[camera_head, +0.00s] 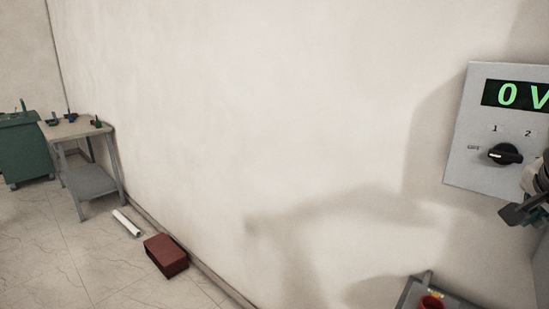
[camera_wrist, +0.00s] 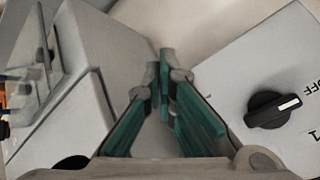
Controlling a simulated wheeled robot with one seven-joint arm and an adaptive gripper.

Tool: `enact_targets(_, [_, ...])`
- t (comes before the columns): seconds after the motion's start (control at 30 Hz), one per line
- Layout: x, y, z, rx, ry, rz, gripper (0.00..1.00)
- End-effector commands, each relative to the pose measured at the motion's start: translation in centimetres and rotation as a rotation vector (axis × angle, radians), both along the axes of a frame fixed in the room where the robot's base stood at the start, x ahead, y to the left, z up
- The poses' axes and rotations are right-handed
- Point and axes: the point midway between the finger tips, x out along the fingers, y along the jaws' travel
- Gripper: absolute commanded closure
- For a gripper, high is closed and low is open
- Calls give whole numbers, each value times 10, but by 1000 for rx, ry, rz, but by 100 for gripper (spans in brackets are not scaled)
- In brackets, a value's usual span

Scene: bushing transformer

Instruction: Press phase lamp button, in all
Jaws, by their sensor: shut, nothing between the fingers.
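A light grey control panel (camera_head: 463,160) is on the wall at the right of the head view. It has a green "0 V" display (camera_head: 515,95) and a black rotary knob (camera_head: 502,154) with marks 1 and 2. The knob also shows at the right of the wrist view (camera_wrist: 272,110), near the letters OFF. My gripper (camera_wrist: 166,58) is shut and empty, its green-padded fingers together. It shows partly at the right edge of the head view (camera_head: 528,208), in front of the panel's lower part. I cannot make out a phase lamp button in either view.
Grey box-like surfaces (camera_wrist: 105,50) stand left of the fingers in the wrist view. In the head view, a grey side table (camera_head: 85,128) with tools, a green cabinet (camera_head: 25,150), a white tube (camera_head: 127,223) and a dark red box (camera_head: 166,256) lie along the wall.

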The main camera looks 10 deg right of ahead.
Motion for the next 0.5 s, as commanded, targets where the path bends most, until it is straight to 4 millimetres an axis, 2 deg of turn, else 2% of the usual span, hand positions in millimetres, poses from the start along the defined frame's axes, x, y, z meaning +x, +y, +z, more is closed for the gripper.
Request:
enact_targets(0.2, [18, -20, -1, 0, -1, -1, 100])
enact_targets(0.5, [26, -31, -1, 0, -1, -1, 100])
